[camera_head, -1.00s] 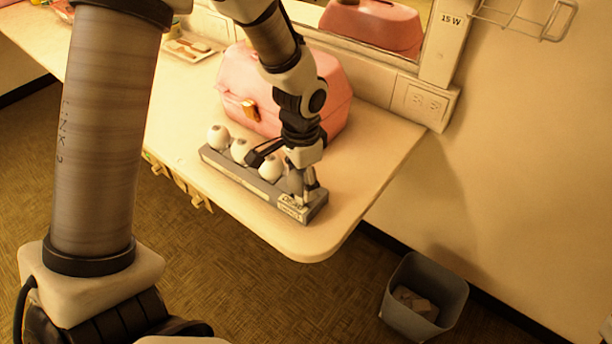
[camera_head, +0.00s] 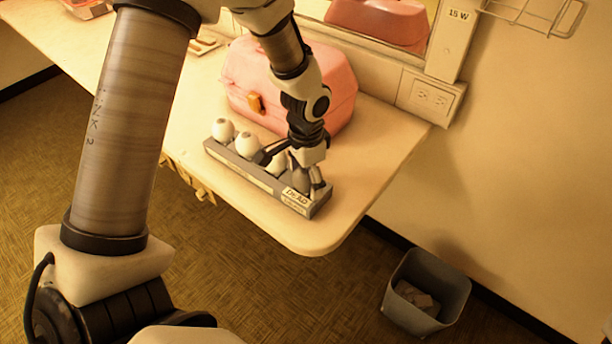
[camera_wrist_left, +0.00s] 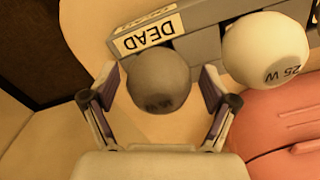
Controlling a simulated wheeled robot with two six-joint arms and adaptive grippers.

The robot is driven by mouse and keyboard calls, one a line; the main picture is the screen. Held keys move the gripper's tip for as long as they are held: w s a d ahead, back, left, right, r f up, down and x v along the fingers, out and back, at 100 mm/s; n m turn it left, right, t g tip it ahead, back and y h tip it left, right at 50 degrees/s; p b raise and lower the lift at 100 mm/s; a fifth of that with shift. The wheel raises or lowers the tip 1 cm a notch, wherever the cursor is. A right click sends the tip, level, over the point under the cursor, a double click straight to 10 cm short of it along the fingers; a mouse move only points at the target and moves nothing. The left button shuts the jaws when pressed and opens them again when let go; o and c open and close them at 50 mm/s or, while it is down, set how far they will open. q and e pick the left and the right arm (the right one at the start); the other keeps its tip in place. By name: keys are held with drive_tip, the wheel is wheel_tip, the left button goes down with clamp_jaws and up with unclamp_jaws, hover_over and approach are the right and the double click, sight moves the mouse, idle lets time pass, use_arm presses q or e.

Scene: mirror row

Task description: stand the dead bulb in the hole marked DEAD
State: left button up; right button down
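The dead bulb (camera_wrist_left: 158,82), a dark grey globe, is at the DEAD end of the grey bulb rack (camera_head: 250,175). It appears upright there in the wrist view, with its base hidden, so I cannot see how deep it sits. The DEAD label (camera_wrist_left: 148,34) is beside it; it also shows in the head view (camera_head: 297,196). My left gripper (camera_wrist_left: 160,86) is over this end of the rack, with one finger on each side of the bulb and small gaps visible between. In the head view the gripper (camera_head: 292,172) partly hides the bulb. My right gripper is not in view.
White bulbs stand in the other holes, one marked 25 W (camera_wrist_left: 265,50) close beside my finger. A pink case (camera_head: 335,95) stands right behind the rack. The rounded table edge (camera_head: 310,245) is near in front. A grey bin (camera_head: 428,290) stands on the floor.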

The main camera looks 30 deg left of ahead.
use_arm(q)
wheel_tip(320, 180, up, 12)
drive_tip(key=shift+r+p, duration=0.15)
drive_tip(key=shift+p, duration=0.3)
idle(1.5)
